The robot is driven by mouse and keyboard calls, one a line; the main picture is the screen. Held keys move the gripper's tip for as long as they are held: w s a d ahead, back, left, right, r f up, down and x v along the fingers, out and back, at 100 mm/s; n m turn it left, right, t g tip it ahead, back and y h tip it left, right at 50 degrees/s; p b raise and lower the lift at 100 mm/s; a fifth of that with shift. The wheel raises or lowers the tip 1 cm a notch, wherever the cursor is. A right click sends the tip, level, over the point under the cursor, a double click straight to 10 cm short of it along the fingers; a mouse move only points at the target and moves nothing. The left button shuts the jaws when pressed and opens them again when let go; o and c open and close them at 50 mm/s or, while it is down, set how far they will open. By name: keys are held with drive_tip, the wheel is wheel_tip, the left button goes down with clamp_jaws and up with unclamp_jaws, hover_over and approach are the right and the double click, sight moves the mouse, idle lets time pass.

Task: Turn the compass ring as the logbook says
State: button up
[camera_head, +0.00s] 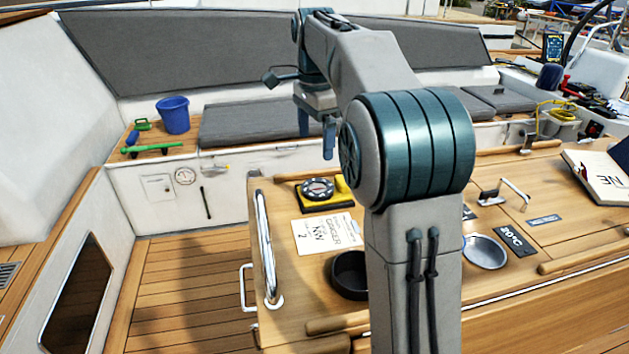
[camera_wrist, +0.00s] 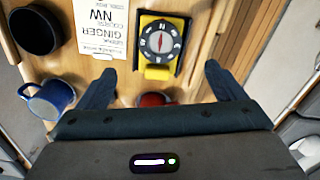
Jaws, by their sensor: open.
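The compass (camera_head: 317,188) has a dark round ring with pale letters on a yellow and black base. It lies on the wooden table and also shows in the wrist view (camera_wrist: 162,41), with a needle; I cannot read its ring setting surely. A white page (camera_head: 327,234) beside it reads "GINGER" and "NW"; it is upside down in the wrist view (camera_wrist: 102,24). An open book (camera_head: 598,172) with large, partly legible writing lies at the far right. My gripper (camera_head: 316,138) is open and empty above the table; in the wrist view its fingers (camera_wrist: 160,84) are spread below the compass.
A black bowl (camera_head: 349,274) stands near the page. A blue mug (camera_wrist: 50,99) and a partly hidden red thing (camera_wrist: 152,99) show in the wrist view. A metal bowl (camera_head: 485,251) and a "20°C" plate (camera_head: 514,240) are right of my arm. A steel rail (camera_head: 265,245) edges the table.

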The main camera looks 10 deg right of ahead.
sight(316, 188)
wheel_tip(316, 188, down, 12)
drive_tip(key=shift+r+b, duration=0.2)
drive_tip(key=shift+b, duration=0.55)
drive_tip(key=c, duration=1)
